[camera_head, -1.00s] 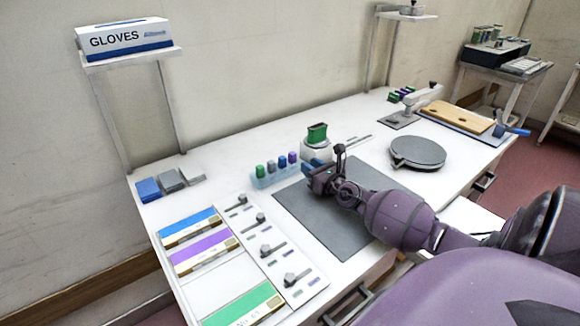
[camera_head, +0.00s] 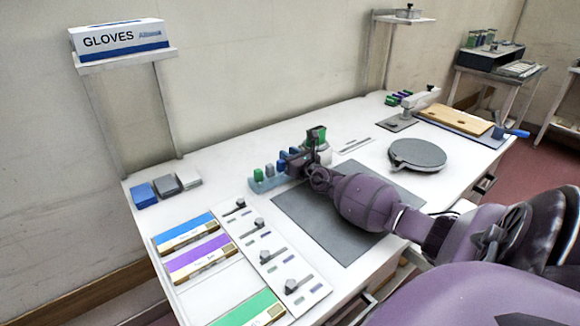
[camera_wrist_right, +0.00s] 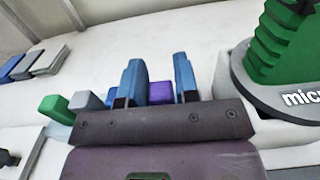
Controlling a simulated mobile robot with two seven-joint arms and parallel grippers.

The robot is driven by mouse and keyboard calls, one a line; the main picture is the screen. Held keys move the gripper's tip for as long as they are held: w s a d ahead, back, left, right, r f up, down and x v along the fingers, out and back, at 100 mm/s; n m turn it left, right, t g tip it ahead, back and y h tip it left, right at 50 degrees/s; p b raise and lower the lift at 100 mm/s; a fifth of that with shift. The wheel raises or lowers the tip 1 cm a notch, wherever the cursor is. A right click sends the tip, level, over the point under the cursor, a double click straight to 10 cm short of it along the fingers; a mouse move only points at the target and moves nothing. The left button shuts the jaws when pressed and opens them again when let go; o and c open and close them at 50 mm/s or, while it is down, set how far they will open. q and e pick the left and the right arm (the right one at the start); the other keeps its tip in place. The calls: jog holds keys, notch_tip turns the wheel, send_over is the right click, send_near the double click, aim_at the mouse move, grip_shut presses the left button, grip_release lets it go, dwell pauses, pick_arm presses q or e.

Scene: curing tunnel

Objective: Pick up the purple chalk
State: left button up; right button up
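The purple chalk (camera_wrist_right: 160,92) shows in the right wrist view between the two blue fingers of my right gripper (camera_wrist_right: 158,66). The fingers stand apart, with a small gap visible on the chalk's left side; contact on the right side is unclear. In the head view my right gripper (camera_head: 293,158) is at the right end of the pale blue chalk holder (camera_head: 264,186) and hides the purple chalk. A green chalk (camera_head: 258,175), a grey chalk (camera_head: 270,169) and a blue chalk (camera_head: 282,166) stand in the holder to its left. My left gripper is not in view.
A device with a green top (camera_head: 317,135) stands close to the right of my right gripper. A dark grey mat (camera_head: 330,230) lies under my right arm. Several sample boards (camera_head: 200,258) lie at front left. A round grey plate (camera_head: 418,154) lies further right.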

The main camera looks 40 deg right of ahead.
jog(key=shift+w, duration=0.45)
grip_shut()
jog(key=shift+r, duration=0.1)
